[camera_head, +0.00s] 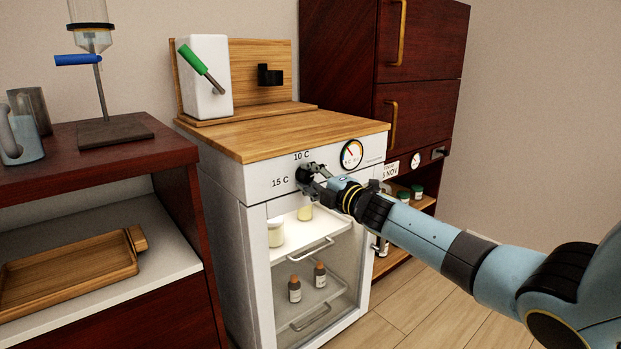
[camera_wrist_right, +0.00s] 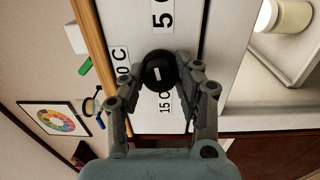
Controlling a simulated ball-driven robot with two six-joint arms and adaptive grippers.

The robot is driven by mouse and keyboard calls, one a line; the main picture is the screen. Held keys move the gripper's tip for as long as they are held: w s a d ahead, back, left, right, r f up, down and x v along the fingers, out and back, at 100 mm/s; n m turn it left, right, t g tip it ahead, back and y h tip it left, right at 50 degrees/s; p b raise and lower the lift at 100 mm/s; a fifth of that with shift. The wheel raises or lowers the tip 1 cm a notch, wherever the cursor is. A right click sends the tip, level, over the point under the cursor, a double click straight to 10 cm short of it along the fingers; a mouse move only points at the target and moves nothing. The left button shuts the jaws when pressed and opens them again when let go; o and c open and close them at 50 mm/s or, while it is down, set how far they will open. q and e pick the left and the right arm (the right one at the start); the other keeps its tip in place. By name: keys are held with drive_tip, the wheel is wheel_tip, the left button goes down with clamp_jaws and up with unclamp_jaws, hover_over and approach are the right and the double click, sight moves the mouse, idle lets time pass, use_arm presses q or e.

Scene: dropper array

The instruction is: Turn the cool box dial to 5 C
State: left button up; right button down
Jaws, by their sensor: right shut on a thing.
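The cool box (camera_head: 225,178) is white with a wooden top and a glass front. Its black round dial (camera_head: 304,173) is on the upper front panel. My right gripper (camera_head: 315,178) is shut on the dial. In the right wrist view the fingers (camera_wrist_right: 165,84) sit on both sides of the dial (camera_wrist_right: 158,66). My left gripper is not in view.
A round gauge (camera_head: 352,154) is right of the dial. Jars (camera_head: 276,233) and small bottles (camera_head: 295,290) stand inside the cool box. A white block with a green-handled lever (camera_head: 203,68) stands on top. A dark side table (camera_head: 120,152) is at left, dark cabinets (camera_head: 420,50) behind right.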

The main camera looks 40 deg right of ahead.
drive_tip(key=c, duration=0.9)
unclamp_jaws()
drive_tip(key=shift+c, duration=0.2)
drive_tip(key=s+d, duration=0.1)
drive_tip(key=s, duration=1.1)
drive_tip(key=shift+f, duration=0.2)
